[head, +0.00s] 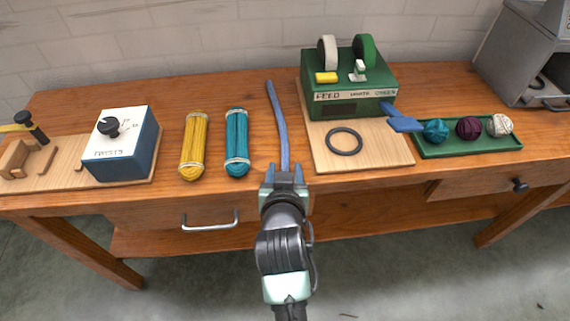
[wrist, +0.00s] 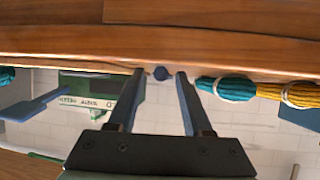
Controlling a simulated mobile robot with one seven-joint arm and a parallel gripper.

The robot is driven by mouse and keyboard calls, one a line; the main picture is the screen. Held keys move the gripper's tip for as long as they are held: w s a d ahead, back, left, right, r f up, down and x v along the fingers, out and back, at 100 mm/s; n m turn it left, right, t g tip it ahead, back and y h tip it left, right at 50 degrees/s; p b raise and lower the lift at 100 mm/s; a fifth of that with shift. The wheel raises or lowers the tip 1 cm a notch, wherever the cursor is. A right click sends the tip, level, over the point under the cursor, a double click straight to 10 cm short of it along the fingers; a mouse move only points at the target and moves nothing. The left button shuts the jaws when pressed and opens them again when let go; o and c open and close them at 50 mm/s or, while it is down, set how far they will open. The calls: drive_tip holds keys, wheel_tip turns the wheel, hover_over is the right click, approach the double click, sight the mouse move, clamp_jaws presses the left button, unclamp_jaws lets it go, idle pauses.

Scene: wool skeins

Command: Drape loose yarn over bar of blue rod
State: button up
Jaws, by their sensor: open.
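A long, thin blue rod (head: 279,120), slightly bent near its far end, lies on the table and points away from me. My gripper (head: 284,168) is open at its near end, by the table's front edge. In the wrist view the rod's round end (wrist: 161,73) shows between the two open fingertips (wrist: 165,75), with a gap on each side. I cannot tell how deep between the fingers it is. A yellow skein (head: 193,145) and a teal skein (head: 237,142), both tied, lie left of the rod. I cannot clearly make out any loose yarn.
A green feed box (head: 350,85) with a blue paddle (head: 404,122) stands on a board (head: 380,158) beside a black ring (head: 344,141). A green tray (head: 468,144) holds yarn balls. A blue dial box (head: 121,145) stands left. A grey machine (head: 525,55) stands back right.

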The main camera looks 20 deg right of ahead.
clamp_jaws()
wheel_tip(320, 180, up, 12)
drive_tip(key=p, duration=1.1)
drive_tip(key=shift+p, duration=0.3)
drive_tip(key=w+a+r+p, duration=0.5)
drive_tip(key=w+a+r, duration=0.1)
drive_tip(key=a+r, duration=0.1)
drive_tip(key=w+a+r+p, duration=0.4)
drive_tip(key=w+a+r, duration=0.2)
drive_tip(key=r, duration=0.4)
drive_tip(key=shift+a+p, duration=0.35)
drive_tip(key=shift+a, duration=0.2)
